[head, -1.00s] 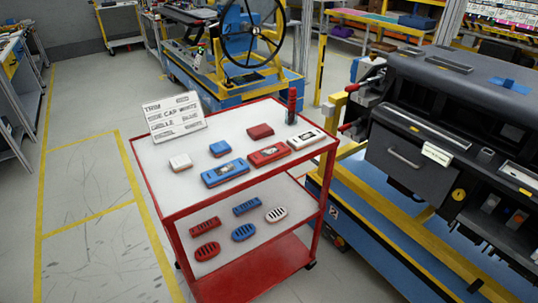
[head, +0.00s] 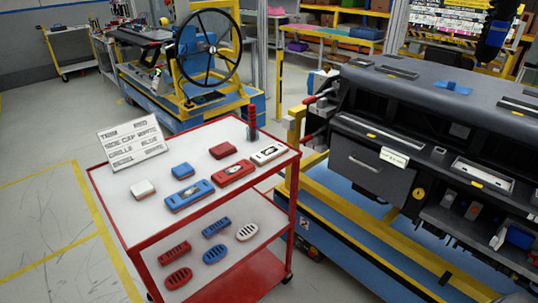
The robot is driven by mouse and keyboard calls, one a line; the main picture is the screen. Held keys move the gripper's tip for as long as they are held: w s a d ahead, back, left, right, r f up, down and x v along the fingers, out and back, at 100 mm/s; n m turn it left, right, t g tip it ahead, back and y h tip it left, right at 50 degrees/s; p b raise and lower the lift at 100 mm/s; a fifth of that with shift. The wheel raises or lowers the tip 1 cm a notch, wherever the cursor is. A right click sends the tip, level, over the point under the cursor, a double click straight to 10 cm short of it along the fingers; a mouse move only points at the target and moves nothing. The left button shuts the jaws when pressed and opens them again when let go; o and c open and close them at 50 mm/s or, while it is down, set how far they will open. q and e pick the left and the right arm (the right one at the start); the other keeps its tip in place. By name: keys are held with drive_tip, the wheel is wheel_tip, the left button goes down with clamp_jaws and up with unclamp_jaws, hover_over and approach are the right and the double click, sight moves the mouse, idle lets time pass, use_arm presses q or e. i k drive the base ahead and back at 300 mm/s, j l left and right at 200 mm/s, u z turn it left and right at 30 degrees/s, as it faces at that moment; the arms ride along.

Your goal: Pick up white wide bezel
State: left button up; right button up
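The white wide bezel (head: 268,153) lies flat on the top shelf of the red cart (head: 193,206), near its right edge. It is the rightmost in a row with a red wide bezel (head: 233,173) and a blue wide bezel (head: 188,194). It looks clear of the red one, with a small gap. Neither of my grippers shows in the head view.
A small white cap (head: 143,189), blue cap (head: 181,170) and red cap (head: 222,150) lie behind the row. A sign (head: 132,142) stands at the back left. Oval and rectangular grilles lie on the lower shelf. The dashboard module (head: 380,165) stands right of the cart.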

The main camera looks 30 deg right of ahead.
sight(261, 158)
drive_tip(key=z, duration=2.35)
drive_tip(key=u, duration=1.55)
drive_tip(key=j+z, duration=0.35)
drive_tip(key=j, duration=0.3)
drive_tip(key=j+z, duration=0.3)
drive_tip(key=j, duration=0.4)
drive_tip(key=i+j+z, duration=0.1)
drive_tip(key=j+z, duration=0.3)
drive_tip(key=j, duration=0.45)
drive_tip(key=j+z, duration=0.35)
drive_tip(key=j, duration=0.45)
drive_tip(key=k+j+z, duration=0.1)
drive_tip(key=j+z, duration=0.3)
drive_tip(key=j, duration=0.45)
